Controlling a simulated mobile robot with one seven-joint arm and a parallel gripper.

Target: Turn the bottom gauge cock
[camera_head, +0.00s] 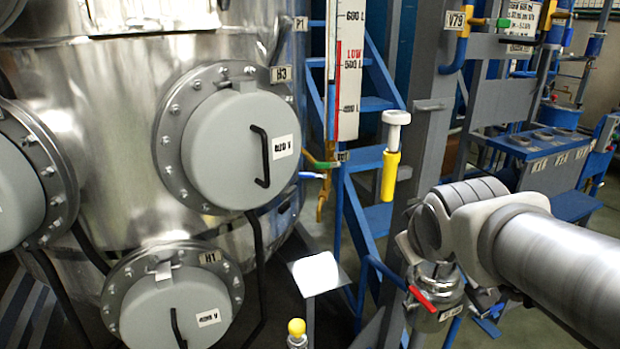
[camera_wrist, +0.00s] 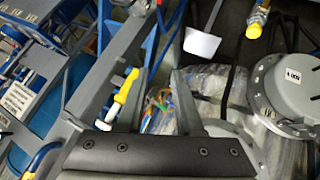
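The bottom gauge cock (camera_head: 322,180) is at the lower end of the level gauge (camera_head: 347,70) in the head view, a brass body with a green handle (camera_head: 322,163) and a blue handle (camera_head: 311,175). My arm reaches in from the right in the head view; its gripper fingers do not show there. In the wrist view my gripper (camera_wrist: 162,75) has its two dark fingers apart, with nothing held between them. Small blue, green and yellow parts show beyond the fingers; I cannot tell whether they are the cock. No contact with the cock is visible.
A yellow cylinder with a white top (camera_head: 390,175) stands between the gauge and my arm; it also shows beside the left finger (camera_wrist: 126,87). A red-handled valve (camera_head: 421,298) sits below my wrist. Flanged hatches (camera_head: 240,145) project from the steel tank. A white plate (camera_head: 316,273) is below the gauge.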

